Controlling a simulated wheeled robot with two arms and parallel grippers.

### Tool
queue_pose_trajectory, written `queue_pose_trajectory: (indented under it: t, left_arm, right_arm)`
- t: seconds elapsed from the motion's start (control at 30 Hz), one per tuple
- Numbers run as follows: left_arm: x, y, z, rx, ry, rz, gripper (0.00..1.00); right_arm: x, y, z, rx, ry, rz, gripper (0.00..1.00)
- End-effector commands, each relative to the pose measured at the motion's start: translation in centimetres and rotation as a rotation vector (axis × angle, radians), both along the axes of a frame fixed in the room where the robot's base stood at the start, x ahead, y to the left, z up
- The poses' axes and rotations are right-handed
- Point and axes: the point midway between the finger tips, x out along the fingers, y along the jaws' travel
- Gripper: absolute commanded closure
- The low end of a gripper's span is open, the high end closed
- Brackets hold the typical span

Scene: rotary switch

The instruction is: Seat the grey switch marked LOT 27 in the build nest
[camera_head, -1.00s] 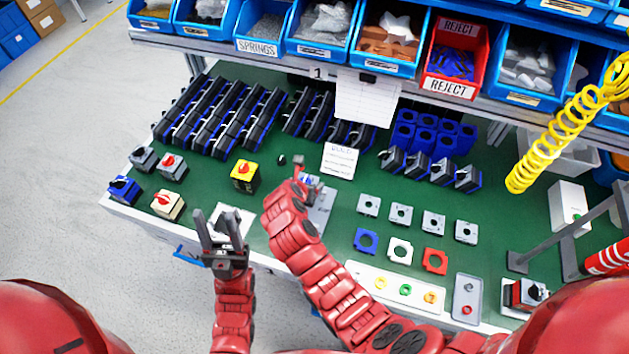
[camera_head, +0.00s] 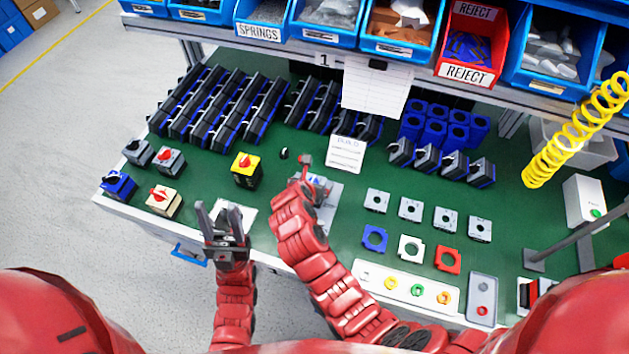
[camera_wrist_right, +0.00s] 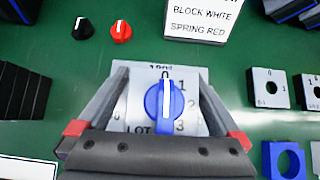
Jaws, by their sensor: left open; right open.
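A grey switch face (camera_wrist_right: 135,112) with a blue knob (camera_wrist_right: 164,104), the numbers 0 to 3 and the letters LOT fills the middle of the right wrist view. The rest of its marking is hidden behind my gripper body. My right gripper (camera_wrist_right: 162,90) is open, with one finger on each side of this switch; I cannot tell if they touch it. In the head view my right gripper (camera_head: 309,180) is over a grey plate (camera_head: 327,207), possibly the build nest. Whether the switch sits in it is unclear. My left gripper (camera_head: 220,216) is open and empty at the front edge.
Grey (camera_head: 170,160), blue (camera_head: 118,185), cream (camera_head: 163,201) and yellow (camera_head: 246,172) units stand at left. A black knob (camera_wrist_right: 82,28) and red knob (camera_wrist_right: 121,31) lie beyond the switch, beside a printed card (camera_wrist_right: 203,18). Square plates (camera_head: 410,208) lie to the right.

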Motion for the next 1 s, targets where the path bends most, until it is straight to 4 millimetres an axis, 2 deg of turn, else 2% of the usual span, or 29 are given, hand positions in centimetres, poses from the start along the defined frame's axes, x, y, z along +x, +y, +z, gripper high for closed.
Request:
queue_pose_trajectory:
  t: [0.13, 0.27, 0.7, 1.0]
  left_arm:
    - [0.0, 0.0, -0.2, 0.000, 0.000, 0.000, 0.50]
    - [0.0, 0.0, -0.6, 0.000, 0.000, 0.000, 0.50]
    - [0.0, 0.0, -1.8, 0.000, 0.000, 0.000, 0.50]
    - [0.0, 0.0, -1.8, 0.000, 0.000, 0.000, 0.50]
  right_arm:
    - [-0.3, 0.2, 0.5, 0.002, -0.004, 0.000, 0.00]
    - [-1.5, 0.6, 1.5, 0.000, -0.002, 0.002, 0.00]
    - [-7.0, 2.3, 7.5, 0.000, -0.003, 0.002, 0.00]
    - [-8.1, 2.6, 8.6, 0.000, 0.001, -0.001, 0.00]
